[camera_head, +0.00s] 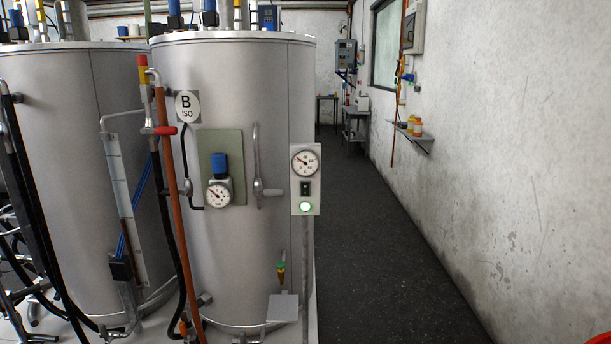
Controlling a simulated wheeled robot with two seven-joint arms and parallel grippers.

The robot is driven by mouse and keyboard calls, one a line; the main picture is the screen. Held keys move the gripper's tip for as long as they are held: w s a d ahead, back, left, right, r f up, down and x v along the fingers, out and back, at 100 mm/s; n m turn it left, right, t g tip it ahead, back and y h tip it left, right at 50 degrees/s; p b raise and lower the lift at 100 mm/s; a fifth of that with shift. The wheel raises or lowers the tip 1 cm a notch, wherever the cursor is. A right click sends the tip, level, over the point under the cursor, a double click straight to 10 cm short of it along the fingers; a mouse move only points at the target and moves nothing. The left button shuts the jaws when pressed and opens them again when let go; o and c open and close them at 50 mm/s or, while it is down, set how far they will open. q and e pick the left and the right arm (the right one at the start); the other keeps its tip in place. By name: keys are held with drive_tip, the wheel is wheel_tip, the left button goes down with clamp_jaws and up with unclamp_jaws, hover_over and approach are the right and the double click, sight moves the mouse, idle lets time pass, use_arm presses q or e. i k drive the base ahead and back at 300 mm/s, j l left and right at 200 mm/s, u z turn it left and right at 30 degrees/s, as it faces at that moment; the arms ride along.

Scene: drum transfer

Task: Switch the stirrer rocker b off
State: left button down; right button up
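The stirrer rocker (305,188) is a small black switch on a pale control panel (314,170) on a grey post, in front of the right tank. The panel has a round dial gauge (305,163) above the rocker and a lit green lamp (305,206) below it. The rocker is too small to tell which side is pressed in. Neither of my grippers shows in the head view.
A second tank (60,90) stands at left, with hoses and pipes between the two. An orange-brown pipe (168,190) rises in front of the B tank. A dark floor aisle (380,240) is clear at right, beside a white wall with a small shelf (412,137).

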sight(304, 186)
drive_tip(key=i, duration=1.8)
